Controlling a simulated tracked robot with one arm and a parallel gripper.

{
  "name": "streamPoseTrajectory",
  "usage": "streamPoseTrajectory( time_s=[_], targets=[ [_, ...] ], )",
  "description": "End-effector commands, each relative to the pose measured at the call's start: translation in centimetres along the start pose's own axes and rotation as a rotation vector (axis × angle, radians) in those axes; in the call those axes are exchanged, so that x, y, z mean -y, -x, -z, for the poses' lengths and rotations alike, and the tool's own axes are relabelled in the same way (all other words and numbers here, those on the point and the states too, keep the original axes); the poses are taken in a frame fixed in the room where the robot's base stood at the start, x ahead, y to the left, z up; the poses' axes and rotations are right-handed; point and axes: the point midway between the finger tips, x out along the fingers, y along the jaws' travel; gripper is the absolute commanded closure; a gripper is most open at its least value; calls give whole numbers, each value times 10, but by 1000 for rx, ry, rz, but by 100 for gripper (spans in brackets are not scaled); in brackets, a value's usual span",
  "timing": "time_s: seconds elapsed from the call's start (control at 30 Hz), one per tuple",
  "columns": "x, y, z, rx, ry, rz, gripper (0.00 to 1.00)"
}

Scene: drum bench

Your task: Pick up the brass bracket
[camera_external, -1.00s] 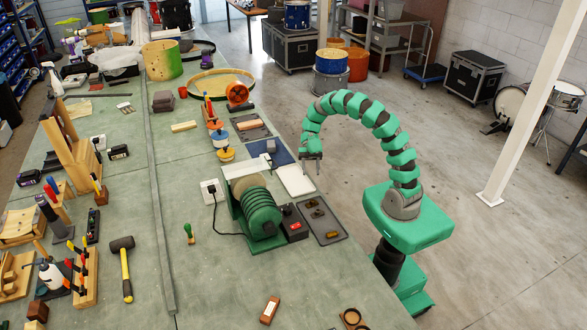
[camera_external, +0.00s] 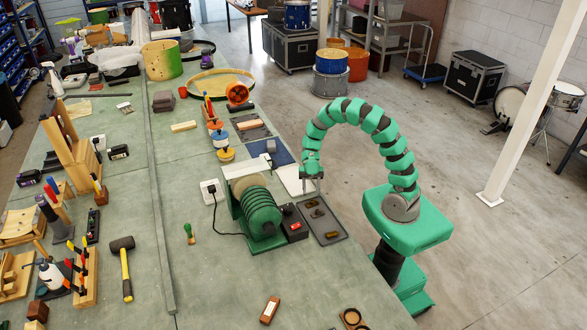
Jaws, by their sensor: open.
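A dark grey tray (camera_external: 336,222) lies at the right edge of the bench, beside the green machine. Several small brass-coloured pieces lie on it: one at its far end (camera_external: 312,203), another just nearer (camera_external: 318,213), and one near its front (camera_external: 332,234). They are too small here to tell which is the brass bracket. My gripper (camera_external: 313,190) points down with its fingers open and empty. It is above the far end of the tray, close to the far brass piece; the exact height gap cannot be told.
A white pad (camera_external: 288,178) and a blue mat (camera_external: 275,156) lie beyond. The bench in front is mostly clear.

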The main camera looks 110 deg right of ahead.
Motion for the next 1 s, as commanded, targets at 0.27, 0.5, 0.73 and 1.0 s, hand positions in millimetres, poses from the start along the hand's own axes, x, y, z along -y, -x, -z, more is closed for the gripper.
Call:
streamPoseTrajectory(
  time_s=[0.27, 0.5, 0.73, 1.0],
  targets=[
    [1, -33, 2, -2, 3, 2, 54],
    [1, -42, 2, 0, 2, 1, 54],
    [1, -41, 2, 0, 2, 1, 70],
    [1, -41, 2, 0, 2, 0, 100]
  ],
)
